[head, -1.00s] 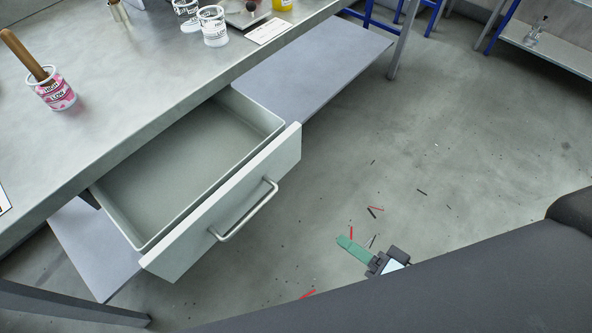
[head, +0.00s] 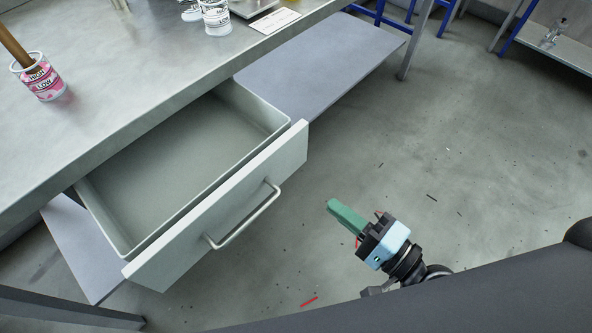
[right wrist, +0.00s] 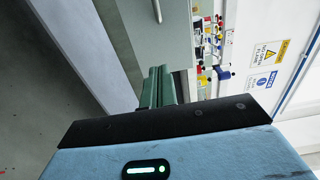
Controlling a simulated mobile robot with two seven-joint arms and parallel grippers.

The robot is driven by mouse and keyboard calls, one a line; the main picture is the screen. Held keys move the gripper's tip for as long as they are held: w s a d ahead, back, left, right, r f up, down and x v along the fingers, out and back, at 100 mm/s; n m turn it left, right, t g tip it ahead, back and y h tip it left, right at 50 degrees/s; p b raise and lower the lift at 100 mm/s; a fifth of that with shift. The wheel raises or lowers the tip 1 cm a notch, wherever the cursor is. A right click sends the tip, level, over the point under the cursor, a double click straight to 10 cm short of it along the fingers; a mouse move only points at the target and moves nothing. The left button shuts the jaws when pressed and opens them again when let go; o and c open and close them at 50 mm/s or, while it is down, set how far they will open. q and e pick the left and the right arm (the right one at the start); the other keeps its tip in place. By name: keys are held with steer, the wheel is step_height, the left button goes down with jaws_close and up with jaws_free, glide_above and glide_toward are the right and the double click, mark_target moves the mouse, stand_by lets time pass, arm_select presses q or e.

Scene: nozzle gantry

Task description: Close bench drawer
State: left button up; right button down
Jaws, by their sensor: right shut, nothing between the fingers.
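The bench drawer (head: 235,207) is pulled far out from under the bench top (head: 130,90) and looks empty inside. Its pale front panel carries a metal bar handle (head: 246,217). My right gripper (head: 331,205) is to the right of the drawer front, apart from it, with its green fingers shut and nothing between them. In the right wrist view, the green fingers (right wrist: 158,85) point toward the pale drawer front (right wrist: 158,35), with part of the handle (right wrist: 157,10) at the top. My left gripper is not in view.
A pink-labelled cup (head: 40,77) with a wooden handle and a white cup (head: 216,18) stand on the bench top. A grey lower shelf (head: 310,70) extends under the bench. Open floor with small red and dark scraps lies right of the drawer.

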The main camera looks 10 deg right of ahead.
mark_target(283, 167)
steer(key=p+x, duration=0.2)
steer(key=x, duration=0.7)
steer(key=shift+w+a, duration=0.15)
steer(key=shift+w, duration=0.05)
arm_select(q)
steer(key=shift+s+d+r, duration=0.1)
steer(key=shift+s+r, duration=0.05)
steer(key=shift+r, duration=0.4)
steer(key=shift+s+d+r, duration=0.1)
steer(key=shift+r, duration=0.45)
arm_select(e)
steer(key=shift+w+a, duration=0.35)
steer(key=shift+w, duration=0.15)
